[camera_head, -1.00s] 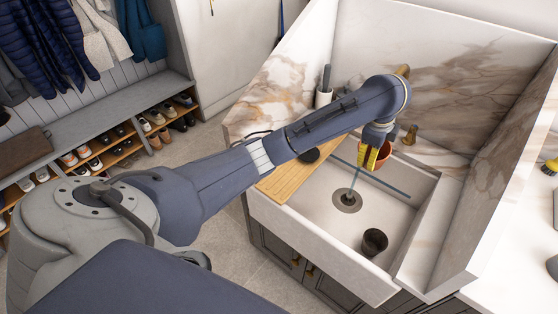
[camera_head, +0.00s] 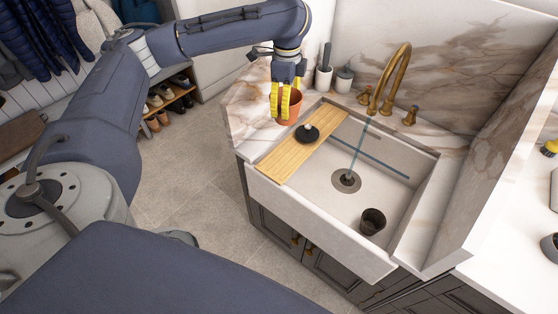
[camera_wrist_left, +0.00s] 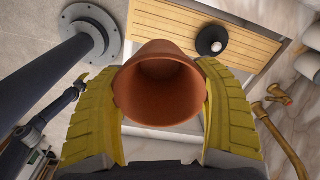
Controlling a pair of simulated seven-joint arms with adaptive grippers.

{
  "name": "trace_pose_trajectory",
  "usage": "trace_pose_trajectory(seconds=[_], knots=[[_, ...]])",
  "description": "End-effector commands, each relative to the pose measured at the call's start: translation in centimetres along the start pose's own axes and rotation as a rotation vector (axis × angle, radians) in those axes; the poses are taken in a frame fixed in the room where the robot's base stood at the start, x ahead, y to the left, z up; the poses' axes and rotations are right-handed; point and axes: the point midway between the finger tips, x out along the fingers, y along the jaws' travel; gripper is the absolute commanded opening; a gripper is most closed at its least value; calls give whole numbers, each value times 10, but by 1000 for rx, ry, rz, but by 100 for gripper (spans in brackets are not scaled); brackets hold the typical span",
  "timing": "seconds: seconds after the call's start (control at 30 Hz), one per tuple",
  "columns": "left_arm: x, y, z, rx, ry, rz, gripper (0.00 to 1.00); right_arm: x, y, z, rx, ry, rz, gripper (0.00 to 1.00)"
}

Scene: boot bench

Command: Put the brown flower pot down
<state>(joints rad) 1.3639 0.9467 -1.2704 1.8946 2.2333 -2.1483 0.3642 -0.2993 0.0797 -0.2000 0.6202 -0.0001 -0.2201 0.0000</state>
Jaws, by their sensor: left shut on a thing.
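The brown flower pot (camera_head: 293,105) is a terracotta-coloured pot over the marble counter (camera_head: 246,108), left of the sink. My left gripper (camera_head: 286,102) has its yellow fingers shut on it. In the left wrist view the pot (camera_wrist_left: 160,88) sits between both fingers (camera_wrist_left: 160,105), its round opening facing the camera and its inside empty. I cannot tell whether the pot's base touches the counter. My right gripper is not in view.
A wooden board (camera_head: 284,162) spans the sink's left side, with a black round brush (camera_head: 306,134) on it, close to the pot. A dark cup (camera_head: 372,221) stands in the sink (camera_head: 325,190). White canisters (camera_head: 324,78) and a brass tap (camera_head: 388,75) stand behind.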

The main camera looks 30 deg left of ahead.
Motion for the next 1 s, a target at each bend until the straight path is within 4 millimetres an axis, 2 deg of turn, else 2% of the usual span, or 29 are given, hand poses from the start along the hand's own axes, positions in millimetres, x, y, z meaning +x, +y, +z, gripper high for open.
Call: trace_pose_trajectory(seconds=[0.13,0.27,0.8,1.0], knots=[[4,4,7,-21,-2,10,39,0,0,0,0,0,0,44],[21,5,8,-26,-2,14,39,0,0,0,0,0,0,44],[122,6,8,-27,-2,13,39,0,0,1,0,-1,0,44],[149,6,8,-26,-2,11,39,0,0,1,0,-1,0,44]])
